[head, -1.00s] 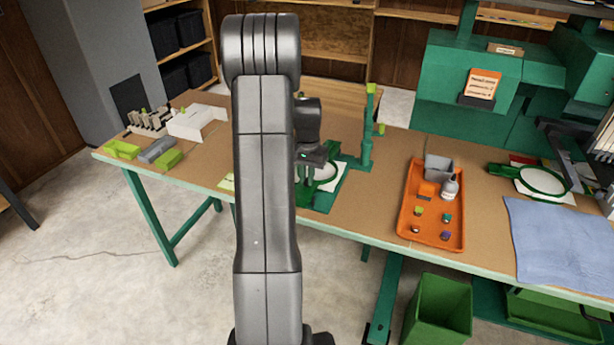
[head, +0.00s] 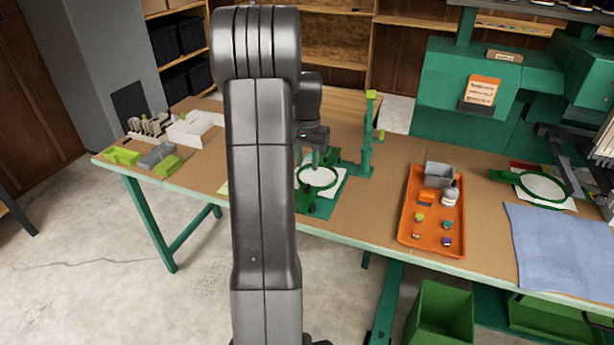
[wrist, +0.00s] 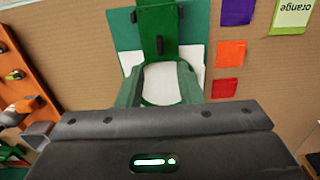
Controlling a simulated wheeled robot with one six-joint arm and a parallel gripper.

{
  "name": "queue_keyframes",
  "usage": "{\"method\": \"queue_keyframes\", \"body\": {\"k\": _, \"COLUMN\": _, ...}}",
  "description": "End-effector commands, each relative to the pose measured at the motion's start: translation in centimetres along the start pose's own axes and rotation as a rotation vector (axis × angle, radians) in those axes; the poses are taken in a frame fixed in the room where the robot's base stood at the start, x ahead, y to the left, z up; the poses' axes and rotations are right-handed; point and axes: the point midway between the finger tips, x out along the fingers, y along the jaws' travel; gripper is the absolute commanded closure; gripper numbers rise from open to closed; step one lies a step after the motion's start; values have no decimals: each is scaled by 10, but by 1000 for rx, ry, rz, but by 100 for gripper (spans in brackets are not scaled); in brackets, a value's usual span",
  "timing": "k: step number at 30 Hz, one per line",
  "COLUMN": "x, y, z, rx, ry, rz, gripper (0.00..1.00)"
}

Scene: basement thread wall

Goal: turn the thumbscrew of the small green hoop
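The small green hoop (head: 318,177) holds white cloth and lies on a green base plate (head: 322,208) on the bench. Dark upright pieces, one of them (head: 308,188) at the hoop's near edge, stand there; I cannot tell for sure which is the thumbscrew. In the wrist view a dark piece (wrist: 160,47) stands on the green bracket beyond the white cloth (wrist: 161,84). My gripper (head: 315,157) points down above the hoop's far side. In the wrist view its two green-looking fingers (wrist: 161,88) are apart with nothing between them, and cloth shows below.
A green post (head: 368,140) rises right of the hoop. An orange tray (head: 408,232) with a grey bin, bottle and spools lies further right. A larger green hoop (head: 540,187) and blue cloth (head: 562,240) lie at far right. Colored swatches (wrist: 230,54) lie beside the plate.

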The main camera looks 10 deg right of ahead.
Motion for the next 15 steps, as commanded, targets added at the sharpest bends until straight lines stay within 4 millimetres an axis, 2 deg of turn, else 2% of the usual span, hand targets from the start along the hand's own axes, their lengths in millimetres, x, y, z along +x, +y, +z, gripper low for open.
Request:
{"method": "queue_keyframes", "body": {"k": 1, "x": -12, "y": 0, "z": -1, "rx": 0, "ry": 4, "rz": -2, "gripper": 67}}
{"method": "queue_keyframes", "body": {"k": 6, "x": -41, "y": 0, "z": 0, "rx": 0, "ry": 2, "rz": -1, "gripper": 67}}
{"method": "queue_keyframes", "body": {"k": 10, "x": -53, "y": 0, "z": 0, "rx": 0, "ry": 0, "rz": 0, "gripper": 67}}
{"method": "queue_keyframes", "body": {"k": 15, "x": -57, "y": 0, "z": 0, "rx": 0, "ry": -1, "rz": 0, "gripper": 67}}
